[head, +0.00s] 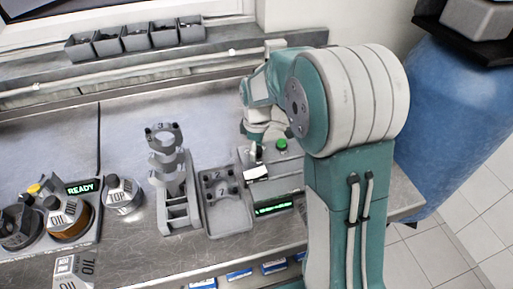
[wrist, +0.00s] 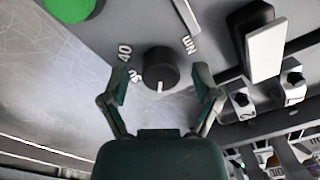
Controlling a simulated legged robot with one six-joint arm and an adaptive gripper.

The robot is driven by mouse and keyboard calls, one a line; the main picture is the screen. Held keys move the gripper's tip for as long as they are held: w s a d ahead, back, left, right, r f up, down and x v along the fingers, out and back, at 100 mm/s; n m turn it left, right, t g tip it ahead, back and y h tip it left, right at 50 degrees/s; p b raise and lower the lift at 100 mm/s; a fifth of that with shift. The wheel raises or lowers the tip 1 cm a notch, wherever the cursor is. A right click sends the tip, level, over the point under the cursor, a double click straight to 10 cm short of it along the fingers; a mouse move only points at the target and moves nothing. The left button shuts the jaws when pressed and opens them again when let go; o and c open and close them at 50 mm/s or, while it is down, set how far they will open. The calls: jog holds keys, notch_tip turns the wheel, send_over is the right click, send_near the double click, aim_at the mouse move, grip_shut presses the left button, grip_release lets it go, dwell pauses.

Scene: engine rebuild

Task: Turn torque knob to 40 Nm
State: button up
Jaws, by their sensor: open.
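The torque knob (wrist: 162,66) is dark and round, with a white pointer mark on its side nearest my gripper. It sits on the grey panel of the torque station (head: 285,168). A "40" label (wrist: 125,52) is at the knob's upper left and an "Nm" label (wrist: 190,45) at its upper right. My gripper (wrist: 161,84) is open, with one finger on each side of the knob and a visible gap to both. In the head view the knob is hidden by my arm.
A green button (head: 281,145) and a white lever (head: 256,173) are on the same station; the lever (wrist: 266,52) stands close right of my fingers in the wrist view. A grey tray (head: 229,224) with numbered caps and a cap rack (head: 178,216) stand to the left.

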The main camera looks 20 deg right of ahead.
jog(key=shift+c, duration=0.3)
grip_shut()
jog(key=shift+m, duration=0.4)
jog(key=m, duration=0.3)
jog(key=shift+m, duration=0.4)
jog(key=m, duration=0.5)
jog(key=shift+s+f, duration=0.1)
jog(key=m, duration=0.5)
jog(key=shift+m, duration=2.6)
